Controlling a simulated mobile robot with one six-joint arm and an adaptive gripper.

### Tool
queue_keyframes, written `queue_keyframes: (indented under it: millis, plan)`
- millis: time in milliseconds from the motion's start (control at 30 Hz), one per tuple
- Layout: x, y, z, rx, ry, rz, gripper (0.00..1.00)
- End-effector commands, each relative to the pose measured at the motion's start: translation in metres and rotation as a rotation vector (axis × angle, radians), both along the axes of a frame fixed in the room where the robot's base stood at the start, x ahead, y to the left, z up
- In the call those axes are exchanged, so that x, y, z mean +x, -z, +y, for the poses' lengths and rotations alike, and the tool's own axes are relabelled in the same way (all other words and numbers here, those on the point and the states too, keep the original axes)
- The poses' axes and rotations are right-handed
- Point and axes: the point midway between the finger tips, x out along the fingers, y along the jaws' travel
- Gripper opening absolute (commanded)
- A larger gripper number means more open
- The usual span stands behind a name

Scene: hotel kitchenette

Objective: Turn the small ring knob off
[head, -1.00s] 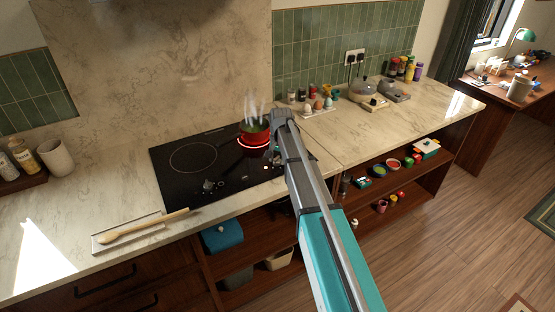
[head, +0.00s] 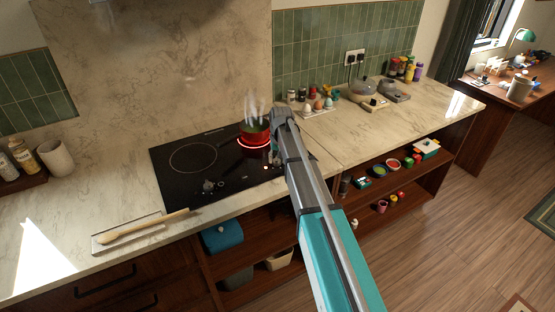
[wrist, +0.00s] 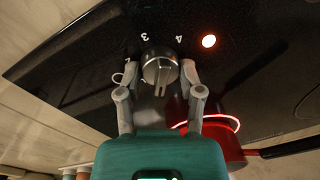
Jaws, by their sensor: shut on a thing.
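The small ring knob (wrist: 158,72) is a dark round knob with a raised grip bar, on the black glass hob (head: 180,180). White numbers stand around it in the wrist view; 3 and 4 read clearly. My gripper (wrist: 160,66) is shut on the knob, one finger on each side. An orange-white indicator light (wrist: 208,41) glows beside it. A red pot (head: 254,133) steams on the small ring, which glows red around its base; the pot also shows in the wrist view (wrist: 228,148). In the head view my arm hides most of the gripper and this knob.
Another knob (head: 208,186) sits at the hob's front left. A wooden spoon (head: 145,226) lies on a tray on the counter. Egg cups and jars (head: 318,104) stand right of the hob. The counter farther right is partly clear.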

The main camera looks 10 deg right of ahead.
Motion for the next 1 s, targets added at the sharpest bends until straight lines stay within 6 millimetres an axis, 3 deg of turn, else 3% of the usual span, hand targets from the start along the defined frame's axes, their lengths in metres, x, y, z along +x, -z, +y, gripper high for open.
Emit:
queue_keyframes:
  millis: [500, 1000]
  plan:
    - [0.0004, 0.0003, 0.0001, -0.001, -0.447, 0.002, 0.01]
    - [0.0002, 0.0002, 0.0, -0.002, -0.59, 0.003, 0.01]
